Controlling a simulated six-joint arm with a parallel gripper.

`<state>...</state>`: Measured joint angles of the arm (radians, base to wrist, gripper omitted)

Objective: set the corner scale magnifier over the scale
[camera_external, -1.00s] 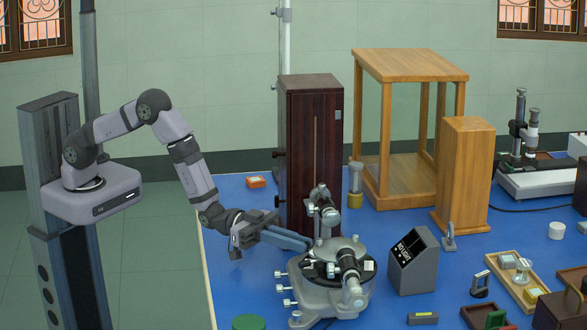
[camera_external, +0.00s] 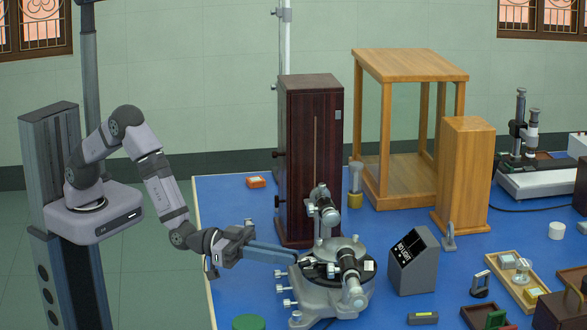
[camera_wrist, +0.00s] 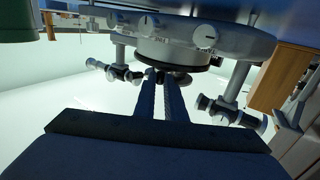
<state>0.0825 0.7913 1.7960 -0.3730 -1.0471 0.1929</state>
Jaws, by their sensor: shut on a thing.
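The spectrometer (camera_external: 335,290) stands on the blue bench, with a round grey base, a central table and two tubes. My gripper (camera_external: 302,259) reaches in from the left, its long blue fingers level and their tips at the spectrometer's left rim. In the wrist view the fingers (camera_wrist: 162,82) are close together, their tips beside the spectrometer's round body (camera_wrist: 185,45). They are shut on a small dark piece (camera_wrist: 152,72), apparently the corner scale magnifier, mostly hidden by the tips. The scale and its markings are too small to make out.
A tall dark wooden cabinet (camera_external: 310,160) stands close behind the spectrometer. A grey box with a dark panel (camera_external: 413,262) is at its right. A green disc (camera_external: 249,322) lies at the front.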

